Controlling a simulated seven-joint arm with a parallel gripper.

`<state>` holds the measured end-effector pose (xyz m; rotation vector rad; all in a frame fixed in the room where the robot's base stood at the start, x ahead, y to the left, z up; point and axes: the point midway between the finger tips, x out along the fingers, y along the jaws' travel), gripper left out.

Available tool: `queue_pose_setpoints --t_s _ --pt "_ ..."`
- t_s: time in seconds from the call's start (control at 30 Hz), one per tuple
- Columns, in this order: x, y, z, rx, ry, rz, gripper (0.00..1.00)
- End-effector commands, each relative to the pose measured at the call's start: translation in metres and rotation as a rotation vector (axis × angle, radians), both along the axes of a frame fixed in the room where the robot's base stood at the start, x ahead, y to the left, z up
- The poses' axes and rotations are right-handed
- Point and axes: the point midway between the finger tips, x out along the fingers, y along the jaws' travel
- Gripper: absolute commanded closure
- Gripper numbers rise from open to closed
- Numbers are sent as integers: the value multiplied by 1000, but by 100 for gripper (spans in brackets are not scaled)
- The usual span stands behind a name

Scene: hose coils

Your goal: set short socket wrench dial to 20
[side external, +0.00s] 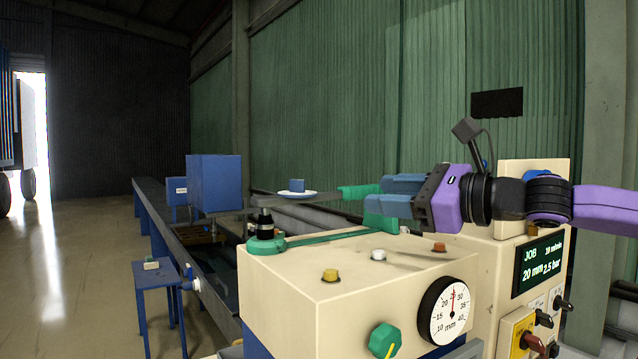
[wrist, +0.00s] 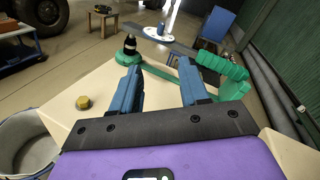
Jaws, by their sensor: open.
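A cream machine housing (side external: 330,275) carries a round white dial (side external: 450,311) marked 10 to 40 mm; its red needle points near straight up, around 25. A green knob (side external: 385,341) sits to its lower left. On top, a green ring-ended lever (side external: 318,241) has a black post (side external: 265,224) at its ring; it also shows in the wrist view (wrist: 155,72). My gripper (side external: 378,196) is open above the housing, its blue fingers (wrist: 160,80) apart and nothing held between them.
Switches (side external: 533,341) sit at right.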

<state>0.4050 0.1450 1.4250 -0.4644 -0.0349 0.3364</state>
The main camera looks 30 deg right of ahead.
Motion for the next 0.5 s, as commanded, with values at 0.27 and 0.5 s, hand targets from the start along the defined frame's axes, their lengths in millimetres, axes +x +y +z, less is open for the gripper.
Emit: queue_pose_setpoints --t_s 0.27,0.5 --pt "6 18 -6 -678 -168 -39 55" --pt "8 31 -7 -1264 -291 -58 55"
